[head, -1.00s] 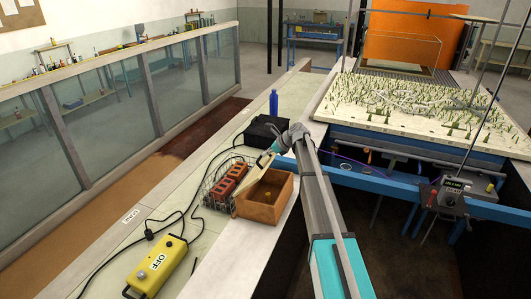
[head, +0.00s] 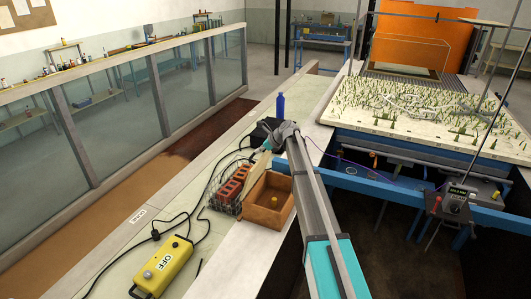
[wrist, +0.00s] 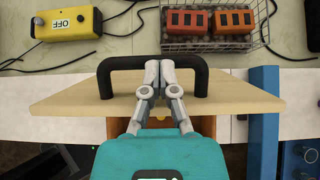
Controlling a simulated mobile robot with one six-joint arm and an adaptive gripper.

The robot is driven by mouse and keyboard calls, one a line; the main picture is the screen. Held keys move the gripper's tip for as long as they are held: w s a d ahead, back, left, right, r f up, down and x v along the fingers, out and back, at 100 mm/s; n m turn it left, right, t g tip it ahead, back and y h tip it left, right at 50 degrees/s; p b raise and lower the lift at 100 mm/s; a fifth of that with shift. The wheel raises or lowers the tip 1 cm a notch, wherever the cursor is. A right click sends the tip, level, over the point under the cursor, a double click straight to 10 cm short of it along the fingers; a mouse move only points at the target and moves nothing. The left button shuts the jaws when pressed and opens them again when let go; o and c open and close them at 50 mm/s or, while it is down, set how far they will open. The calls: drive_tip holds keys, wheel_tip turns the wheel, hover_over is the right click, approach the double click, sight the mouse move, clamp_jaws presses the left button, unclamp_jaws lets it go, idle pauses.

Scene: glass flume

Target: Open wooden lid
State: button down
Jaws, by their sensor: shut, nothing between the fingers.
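The wooden lid (wrist: 240,92) is a pale board with a black arched handle (wrist: 125,64). In the head view the lid (head: 257,170) stands steeply raised along the left side of the brown wooden box (head: 264,214), whose inside is open to view. A small yellow object (head: 274,201) sits in the box. My gripper (wrist: 159,66) is shut, with its fingertips together at the middle of the handle's bar and nothing gripped between them.
A wire basket with red and orange bricks (head: 235,181) stands close left of the box. A yellow OFF control box (head: 162,267) with black cables lies nearer on the bench. A blue bottle (head: 280,105) stands beyond. A blue beam (head: 375,184) runs to the right.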

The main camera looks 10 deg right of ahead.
drive_tip(key=shift+w+a+r, duration=0.1)
drive_tip(key=shift+w+a, duration=0.15)
drive_tip(key=shift+a, duration=0.15)
drive_tip(key=shift+r, duration=0.15)
drive_tip(key=r+p, duration=0.2)
drive_tip(key=s+d+r+p, duration=0.1)
drive_tip(key=p, duration=0.1)
drive_tip(key=d+r+p, duration=0.1)
drive_tip(key=r+p, duration=0.1)
drive_tip(key=shift+s+d+r, duration=0.1)
drive_tip(key=shift+s+r, duration=0.05)
drive_tip(key=shift+r, duration=0.15)
drive_tip(key=shift+s+d+r+p, duration=0.2)
drive_tip(key=shift+d+r+p, duration=0.2)
drive_tip(key=shift+r+p, duration=0.4)
drive_tip(key=shift+s+d+r+p, duration=0.2)
drive_tip(key=shift+d+r+p, duration=0.15)
drive_tip(key=shift+r+p, duration=0.4)
